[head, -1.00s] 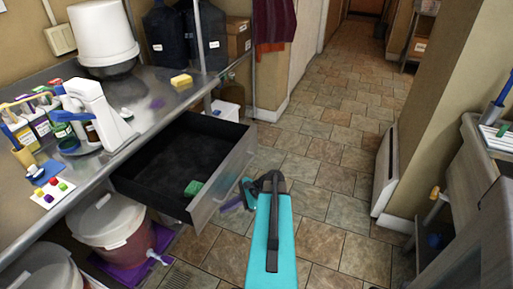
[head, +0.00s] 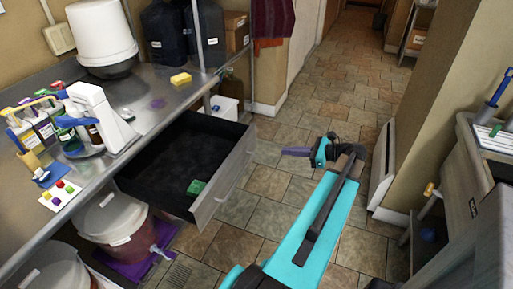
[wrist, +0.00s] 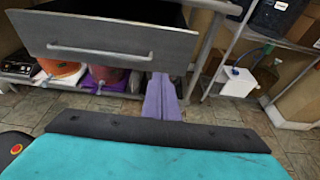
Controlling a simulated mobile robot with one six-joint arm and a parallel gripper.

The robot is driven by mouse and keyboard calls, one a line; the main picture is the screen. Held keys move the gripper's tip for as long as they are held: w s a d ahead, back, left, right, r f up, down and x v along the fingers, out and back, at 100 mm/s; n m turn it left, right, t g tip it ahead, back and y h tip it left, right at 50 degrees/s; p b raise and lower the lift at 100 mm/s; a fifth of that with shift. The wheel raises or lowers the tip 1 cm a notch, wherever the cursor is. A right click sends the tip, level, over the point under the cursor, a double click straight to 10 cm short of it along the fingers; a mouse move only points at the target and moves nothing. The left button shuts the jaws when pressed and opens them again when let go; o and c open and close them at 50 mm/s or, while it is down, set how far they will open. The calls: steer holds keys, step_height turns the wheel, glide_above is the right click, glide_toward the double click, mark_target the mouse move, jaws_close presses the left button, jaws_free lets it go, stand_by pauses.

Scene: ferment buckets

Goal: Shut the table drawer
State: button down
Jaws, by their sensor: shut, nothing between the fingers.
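The table drawer (head: 150,178) is pulled well out from under the steel table (head: 140,93). A green sponge-like block (head: 196,188) lies inside it. In the wrist view the grey drawer front (wrist: 100,35) with its bar handle (wrist: 98,50) fills the upper left. My gripper (head: 286,151) is shut and empty, out in front of the drawer over the tiled floor, its purple fingers pointing toward the drawer front. The fingers also show in the wrist view (wrist: 161,97), just below and right of the handle. A gap separates them from the front in the head view.
Bottles, a white device (head: 100,112) and a yellow sponge (head: 181,78) stand on the table. Lidded buckets (head: 112,222) stand beneath it. A pillar (head: 440,110) and a grey counter (head: 480,190) bound the right side. The tiled aisle between is clear.

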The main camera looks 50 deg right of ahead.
steer(key=shift+w, duration=0.1)
stand_by(0.3)
steer(key=p, duration=0.2)
glide_toward(249, 147)
steer(key=x, duration=0.4)
steer(key=shift+w+a, duration=0.1)
steer(key=shift+a, duration=0.1)
steer(key=shift+x, duration=0.8)
